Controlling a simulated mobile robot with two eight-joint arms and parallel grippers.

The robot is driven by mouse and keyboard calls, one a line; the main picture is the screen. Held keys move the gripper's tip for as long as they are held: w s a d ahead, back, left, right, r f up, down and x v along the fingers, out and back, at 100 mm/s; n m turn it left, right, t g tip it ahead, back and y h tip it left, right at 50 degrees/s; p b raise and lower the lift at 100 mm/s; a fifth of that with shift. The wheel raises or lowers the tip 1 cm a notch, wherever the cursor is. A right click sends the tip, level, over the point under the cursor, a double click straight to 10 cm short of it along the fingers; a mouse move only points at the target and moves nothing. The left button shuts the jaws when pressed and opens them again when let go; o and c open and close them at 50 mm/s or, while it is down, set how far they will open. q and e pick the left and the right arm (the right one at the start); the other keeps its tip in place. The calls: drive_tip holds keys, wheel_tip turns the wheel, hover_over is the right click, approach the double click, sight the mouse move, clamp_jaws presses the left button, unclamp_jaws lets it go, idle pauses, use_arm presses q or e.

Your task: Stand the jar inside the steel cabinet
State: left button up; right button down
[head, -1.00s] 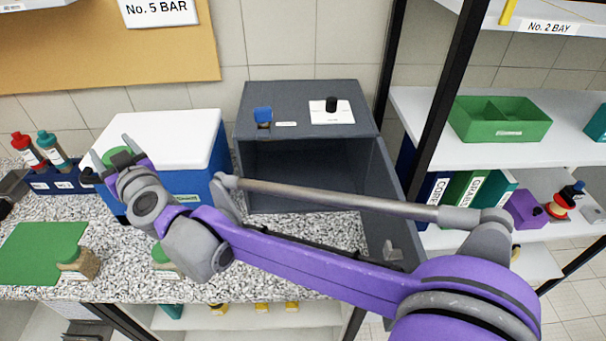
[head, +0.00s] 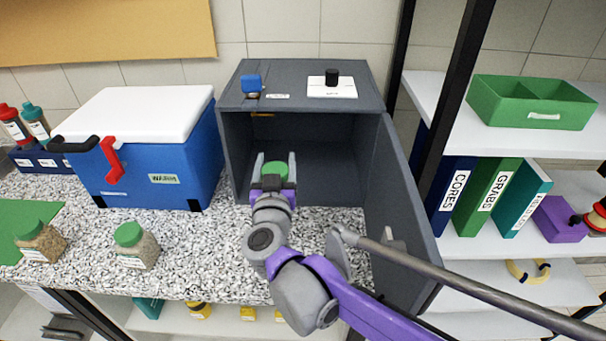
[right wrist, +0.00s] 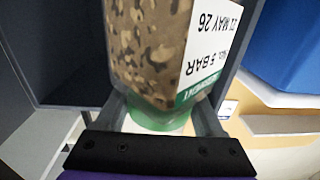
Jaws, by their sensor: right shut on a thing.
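The steel cabinet (head: 232,150) is dark grey and stands on the granite counter against the wall, its door (head: 398,200) swung open to the right. My right gripper (head: 275,166) is at the cabinet's open front, shut on a jar with a green lid (head: 273,171). In the right wrist view the jar (right wrist: 150,45) shows brown speckled contents and a white label reading "No. 5 BAR", with the fingers around its green lid end. In the head view my gripper hides most of the jar's body. I cannot tell if the jar touches the cabinet floor. My left gripper is not in view.
Two other green-lidded jars, a left one (head: 40,241) and a right one (head: 136,246), stand on the counter. A blue cooler with a white lid (head: 150,150) is left of the cabinet. Shelves with binders (head: 487,198) and a green bin (head: 530,102) are at right.

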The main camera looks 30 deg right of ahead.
drive_tip(key=shift+s+d+f, duration=0.1)
drive_tip(key=shift+s+d, duration=0.3)
drive_tip(key=shift+d, duration=0.25)
drive_tip(key=shift+w+d+m+g+h, duration=0.15)
drive_tip(key=shift+d+m+g+h, duration=0.15)
drive_tip(key=shift+h, duration=0.1)
drive_tip(key=x, duration=1.8)
wheel_tip(320, 180, down, 7)
drive_tip(key=w, duration=0.1)
drive_tip(key=shift+w+d, duration=0.2)
drive_tip(key=shift+d, duration=0.05)
drive_tip(key=shift+f, duration=0.1)
drive_tip(key=shift+f, duration=0.2)
unclamp_jaws()
drive_tip(key=shift+r, duration=0.1)
